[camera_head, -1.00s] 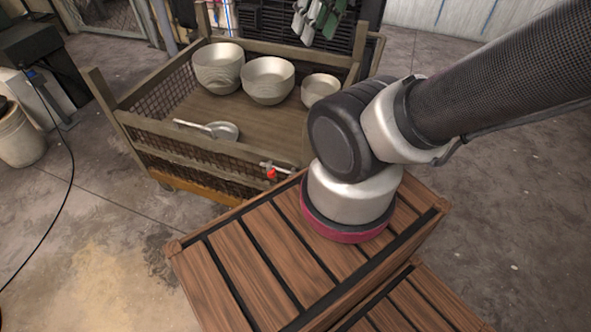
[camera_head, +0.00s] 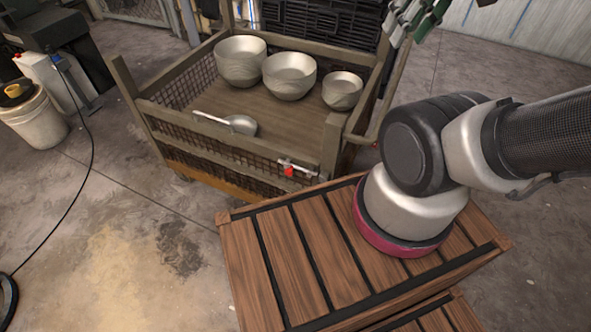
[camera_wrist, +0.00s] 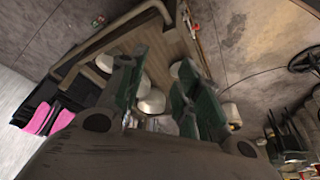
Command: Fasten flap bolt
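The flap bolt (camera_head: 290,170) is a small metal bar with a red part, at the right end of the front flap (camera_head: 215,150) of a wire-mesh crate. The flap stands upright; whether the bolt is engaged is too small to tell. My gripper (camera_head: 417,18) has green fingers and is at the top of the head view, above and right of the crate's back right corner, away from the bolt. In the wrist view my gripper (camera_wrist: 160,98) is open, with an empty gap between its fingers. A small red spot on the crate edge there may be the bolt (camera_wrist: 189,20).
Several pale bowls (camera_head: 289,77) and a ladle (camera_head: 240,125) are in the crate (camera_head: 128,85). A slatted brown wooden surface (camera_head: 290,250) is in front of the crate, beneath my arm in the view. A white bucket (camera_head: 38,120) stands left. Floor left of the crate is mostly clear.

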